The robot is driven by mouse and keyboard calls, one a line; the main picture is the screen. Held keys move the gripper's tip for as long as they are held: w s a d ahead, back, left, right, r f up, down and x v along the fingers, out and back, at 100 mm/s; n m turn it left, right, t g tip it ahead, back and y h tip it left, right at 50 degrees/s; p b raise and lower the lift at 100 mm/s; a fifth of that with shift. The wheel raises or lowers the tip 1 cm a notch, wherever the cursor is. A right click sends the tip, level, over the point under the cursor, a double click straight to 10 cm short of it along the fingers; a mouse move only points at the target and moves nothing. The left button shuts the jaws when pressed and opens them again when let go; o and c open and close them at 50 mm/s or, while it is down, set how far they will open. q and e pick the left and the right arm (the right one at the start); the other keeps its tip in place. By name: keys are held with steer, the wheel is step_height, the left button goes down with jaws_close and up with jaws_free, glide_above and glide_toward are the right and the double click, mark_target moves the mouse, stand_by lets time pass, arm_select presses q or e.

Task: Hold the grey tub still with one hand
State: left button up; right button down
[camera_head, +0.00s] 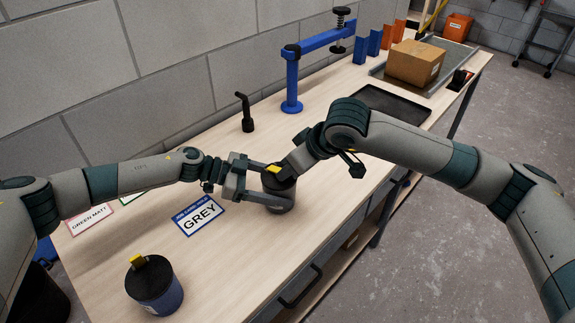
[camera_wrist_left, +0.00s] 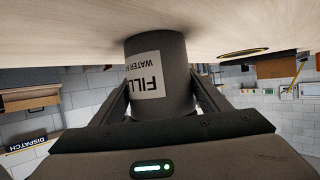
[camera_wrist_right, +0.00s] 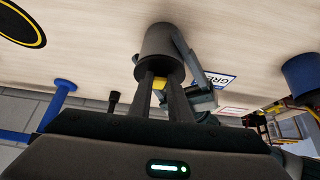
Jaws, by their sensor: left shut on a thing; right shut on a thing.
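The grey tub (camera_head: 281,207) stands upright on the bench, its lower body showing in the head view. My left gripper (camera_head: 266,184) is shut around its body from the left. In the left wrist view the tub (camera_wrist_left: 172,62) sits between the fingers, with a partly visible white label reading "FILL". My right gripper (camera_wrist_right: 160,82) comes from above and is shut on the yellow tab (camera_wrist_right: 159,84) of the tub's dark lid. The lid appears to sit on the tub; the right forearm and fingers hide part of it.
A blue tub (camera_head: 155,290) with a dark lid stands at the front left. A GREY card (camera_head: 199,216) and a GREEN MATT card (camera_head: 91,220) lie nearby. A blue clamp stand (camera_head: 291,85), black handle tool (camera_head: 246,112), black tray (camera_head: 390,103) and cardboard box (camera_head: 414,62) stand farther back.

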arm_select(q)
steer(key=shift+d, duration=0.1)
arm_select(e)
steer(key=shift+s+d+f+t+y, duration=0.15)
steer(key=shift+f+t+y, duration=0.15)
steer(key=shift+t, duration=0.1)
steer(key=c, duration=1.6)
jaws_free()
steer(key=shift+c, duration=0.2)
steer(key=shift+r, duration=0.1)
steer(key=v, duration=1.2)
arm_select(q)
steer(key=o, duration=1.5)
